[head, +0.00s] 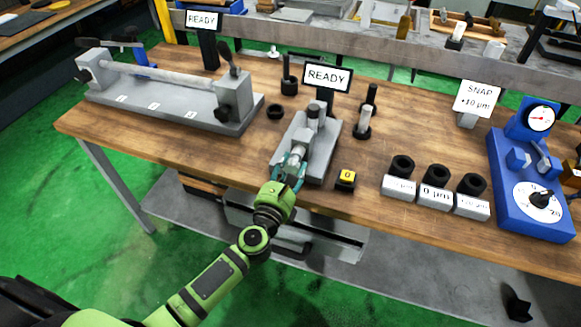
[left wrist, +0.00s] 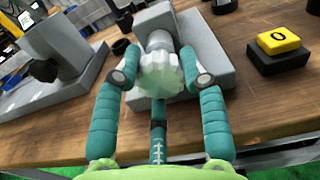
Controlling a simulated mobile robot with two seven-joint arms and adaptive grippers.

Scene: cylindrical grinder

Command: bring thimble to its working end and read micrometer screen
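The thimble (left wrist: 161,76) is a pale, ribbed knob on the near end of the grey micrometer fixture (head: 322,160). In the left wrist view, the fixture (left wrist: 210,60) stands behind it. My left gripper (head: 292,166), with teal fingers, reaches in from the front. In the left wrist view, the fingertips (left wrist: 160,58) lie along both sides of the thimble and appear to close on it. The screen (head: 327,77) behind the fixture reads READY. My right gripper is not in view.
A yellow-topped button marked 0 (head: 346,178) stands close right of the fixture. Black rings on labelled blocks (head: 435,196) and a blue dial gauge stand (head: 503,185) are farther right. A long grey bench fixture (head: 190,112) is at left. Bare wood table (head: 225,148) lies between.

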